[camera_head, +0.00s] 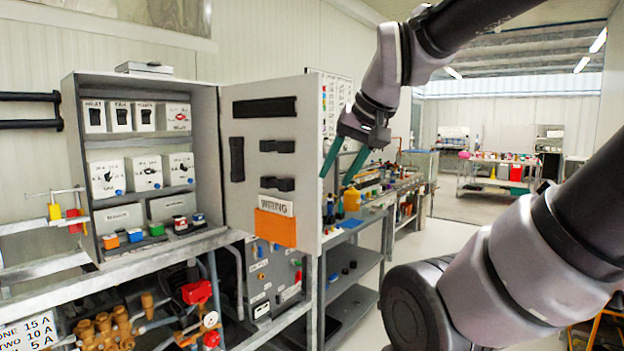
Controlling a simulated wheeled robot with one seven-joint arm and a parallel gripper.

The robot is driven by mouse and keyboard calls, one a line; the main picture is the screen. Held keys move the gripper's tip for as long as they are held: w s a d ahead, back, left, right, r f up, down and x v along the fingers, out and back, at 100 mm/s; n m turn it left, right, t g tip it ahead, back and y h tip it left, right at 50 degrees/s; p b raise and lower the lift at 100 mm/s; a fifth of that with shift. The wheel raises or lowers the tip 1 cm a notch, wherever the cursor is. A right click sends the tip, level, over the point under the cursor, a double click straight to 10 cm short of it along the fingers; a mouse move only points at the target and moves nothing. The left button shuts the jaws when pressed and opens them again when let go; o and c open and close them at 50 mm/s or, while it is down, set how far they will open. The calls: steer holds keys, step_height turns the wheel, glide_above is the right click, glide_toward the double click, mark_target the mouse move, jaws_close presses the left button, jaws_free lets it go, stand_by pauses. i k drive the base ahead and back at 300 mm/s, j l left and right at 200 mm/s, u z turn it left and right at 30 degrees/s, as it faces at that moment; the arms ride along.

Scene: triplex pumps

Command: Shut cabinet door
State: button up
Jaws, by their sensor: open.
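The grey cabinet (207,150) stands open at the left, with its shelves in full view. Its door (250,127) is swung wide open to the right, showing its inner face with black holders and an orange bin (275,228) labelled "WIRING". My gripper (336,180) is at the free right edge of the door, its green fingers pointing down and spread apart, with nothing seen between them. The left finger is close to the door edge in the picture; I cannot tell whether it touches. The outer face of the door is hidden.
White boxes (107,180) and small coloured items fill the cabinet shelves. A metal bench (130,262) with pipes and valves below runs under the cabinet. A cluttered workbench (375,212) stands behind my gripper. Open floor lies to the right, partly hidden by my arm.

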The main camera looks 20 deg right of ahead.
mark_target(272, 129)
steer(key=i+l+z, duration=0.15)
steer(key=z, duration=0.3)
steer(key=i+z, duration=0.35)
steer(key=z, duration=0.15)
steer(key=i+z, duration=0.3)
steer(key=z, duration=0.15)
steer(key=i+z, duration=0.5)
steer(key=i, duration=0.7)
steer(key=i+u, duration=0.15)
steer(key=u, duration=0.25)
steer(key=i+l+u, duration=0.1)
steer(key=u, duration=0.25)
steer(key=i+l+u, duration=0.1)
steer(key=u, duration=0.3)
steer(key=i+l+u, duration=0.2)
steer(key=u, duration=0.2)
steer(key=j+u, duration=0.15)
steer(key=u, duration=0.35)
steer(key=i+j+u, duration=0.1)
steer(key=u, duration=0.35)
steer(key=j+u, duration=0.1)
steer(key=u, duration=0.4)
steer(key=i+u, duration=0.15)
steer(key=u, duration=0.35)
steer(key=i+j+u, duration=0.1)
steer(key=u, duration=0.4)
steer(key=k+z, duration=0.45)
steer(key=k+l+z, duration=0.15)
steer(key=z, duration=0.25)
